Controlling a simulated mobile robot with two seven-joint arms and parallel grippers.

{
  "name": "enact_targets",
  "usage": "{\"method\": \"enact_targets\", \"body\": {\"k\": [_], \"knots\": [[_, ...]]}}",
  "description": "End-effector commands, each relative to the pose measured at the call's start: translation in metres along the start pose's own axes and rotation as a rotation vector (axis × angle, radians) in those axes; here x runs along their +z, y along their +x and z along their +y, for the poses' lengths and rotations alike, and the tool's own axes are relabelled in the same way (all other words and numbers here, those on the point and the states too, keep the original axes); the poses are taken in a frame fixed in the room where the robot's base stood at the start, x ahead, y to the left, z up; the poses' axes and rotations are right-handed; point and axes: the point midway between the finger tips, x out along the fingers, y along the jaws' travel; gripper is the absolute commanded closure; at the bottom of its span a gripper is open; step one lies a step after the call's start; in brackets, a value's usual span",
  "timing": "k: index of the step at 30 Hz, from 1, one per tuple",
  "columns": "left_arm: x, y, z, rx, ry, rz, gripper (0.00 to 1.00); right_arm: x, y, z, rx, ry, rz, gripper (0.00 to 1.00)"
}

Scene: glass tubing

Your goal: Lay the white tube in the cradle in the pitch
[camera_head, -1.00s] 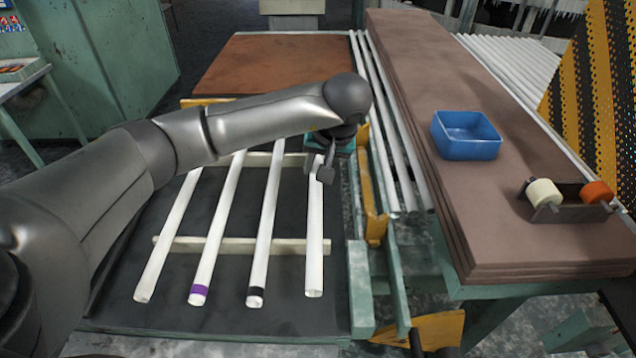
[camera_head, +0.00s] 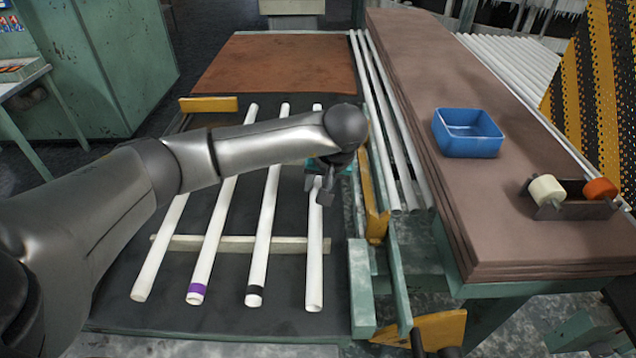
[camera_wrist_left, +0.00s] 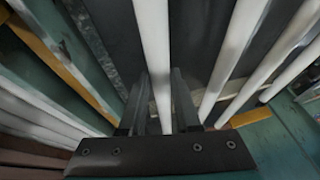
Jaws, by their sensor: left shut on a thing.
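My left gripper (camera_head: 324,192) is shut on a plain white tube (camera_head: 314,265), the rightmost of the row. In the left wrist view the tube (camera_wrist_left: 152,40) runs lengthwise between the fingers. The cradle looks like the pale crossbars; the near bar (camera_head: 232,244) passes under the row, and the far one is hidden behind my arm. I cannot tell whether the held tube touches the bar. To its left are a black-banded tube (camera_head: 262,235), a purple-banded tube (camera_head: 212,235) and another plain white tube (camera_head: 158,250), lying across the bar.
Yellow brackets (camera_head: 375,222) and long rails (camera_head: 395,150) stand close on the right. Beyond is a brown bench (camera_head: 440,90) with a blue bin (camera_head: 467,145) and a roll holder (camera_head: 573,210). The dark bed (camera_head: 210,325) is clear near its front edge.

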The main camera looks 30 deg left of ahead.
Motion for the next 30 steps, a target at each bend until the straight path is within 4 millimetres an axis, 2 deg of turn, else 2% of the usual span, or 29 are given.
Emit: {"method": "enact_targets", "body": {"k": [2, 3, 10, 18, 23, 26, 30], "knots": [[0.001, 0.003, 0.0, 0.0, -0.001, 0.001, 1.0, 0.0, 0.003, 0.0, 0.0, 0.0, 0.0, 0.41], [0.001, 0.002, 0.0, 0.0, -0.001, 0.0, 0.64, 0.0, 0.002, 0.0, 0.0, 0.0, 0.0, 0.41], [0.001, 0.001, 0.0, 0.0, 0.0, 0.0, 0.39, 0.0, 0.001, 0.001, 0.001, -0.001, 0.0, 0.41], [0.0, 0.001, 0.0, 0.0, 0.0, -0.001, 0.39, 0.001, 0.0, 0.003, 0.003, -0.003, -0.001, 0.41], [-0.003, -0.009, -0.002, 0.001, 0.001, -0.001, 0.39, 0.0, -0.009, 0.003, 0.003, -0.003, -0.001, 0.41], [-0.006, -0.027, -0.001, 0.006, 0.001, 0.005, 0.39, 0.0, -0.011, 0.003, 0.004, -0.003, -0.001, 0.41], [-0.006, -0.06, -0.002, 0.004, 0.002, 0.004, 0.39, -0.001, -0.013, 0.003, 0.004, -0.003, -0.001, 0.41]]}}
